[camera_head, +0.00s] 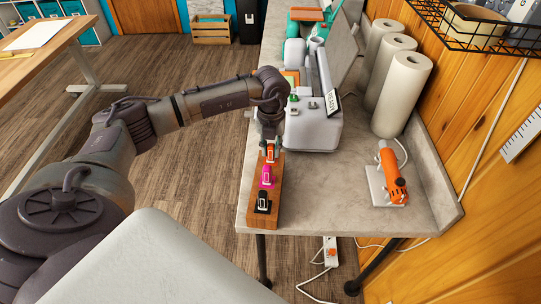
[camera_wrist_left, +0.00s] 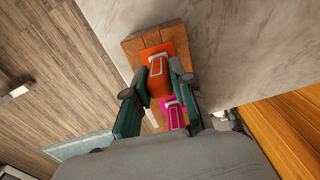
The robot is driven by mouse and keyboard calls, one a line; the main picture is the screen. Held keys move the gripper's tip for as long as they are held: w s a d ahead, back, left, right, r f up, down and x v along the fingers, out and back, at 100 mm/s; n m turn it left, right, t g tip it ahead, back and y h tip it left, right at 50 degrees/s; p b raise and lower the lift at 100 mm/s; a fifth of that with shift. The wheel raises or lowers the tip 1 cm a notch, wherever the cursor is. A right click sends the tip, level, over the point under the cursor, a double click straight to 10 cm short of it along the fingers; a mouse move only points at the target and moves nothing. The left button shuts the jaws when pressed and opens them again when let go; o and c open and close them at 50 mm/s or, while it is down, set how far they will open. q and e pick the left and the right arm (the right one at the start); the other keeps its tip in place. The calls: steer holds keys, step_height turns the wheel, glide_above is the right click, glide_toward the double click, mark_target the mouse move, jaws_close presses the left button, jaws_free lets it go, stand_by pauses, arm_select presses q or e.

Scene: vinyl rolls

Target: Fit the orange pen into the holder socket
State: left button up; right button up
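The orange pen (camera_wrist_left: 158,83) is between the two teal fingers of my left gripper (camera_wrist_left: 158,92), which look closed against its sides. In the head view the orange pen (camera_head: 270,154) is partly hidden beneath my left gripper (camera_head: 270,141). It is over the far end of the wooden holder (camera_head: 257,222), lined up with an orange square socket plate (camera_wrist_left: 177,47). I cannot tell whether the pen is fully seated. A pink pen (camera_head: 266,175) and a black pen (camera_head: 263,199) stand in the holder nearer me. My right gripper is not in view.
The holder lies along the left edge of the grey worktop (camera_head: 345,200). A grey machine (camera_head: 312,130) stands just beyond it. An orange tool (camera_head: 391,177) on a plate and white rolls (camera_head: 398,95) are to the right. The worktop between holder and tool is clear.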

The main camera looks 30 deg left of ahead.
arm_select(q)
jaws_close()
steer(key=shift+r+p, duration=2.6)
steer(key=shift+r, duration=1.35)
steer(key=shift+f, duration=0.1)
